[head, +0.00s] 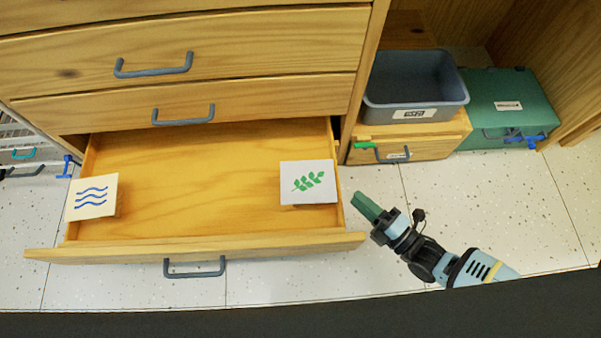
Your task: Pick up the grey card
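The grey card (318,170), with a green leaf sprig on it, lies at the right end of the open bottom drawer (195,246). A cream card (92,197) with blue wavy lines lies at the drawer's left end. My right gripper (367,206) is outside the drawer, just right of its front right corner and apart from the grey card. Its green fingers show as one block, so I cannot tell whether they are open or shut. I see nothing held in it. My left gripper is not in view.
The drawer's middle is empty. Closed drawers with grey handles (184,115) are above it. To the right, a grey bin (414,92) sits on a wooden box (432,135), beside a green case (508,90). Pale speckled floor (480,205) lies clear around my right arm.

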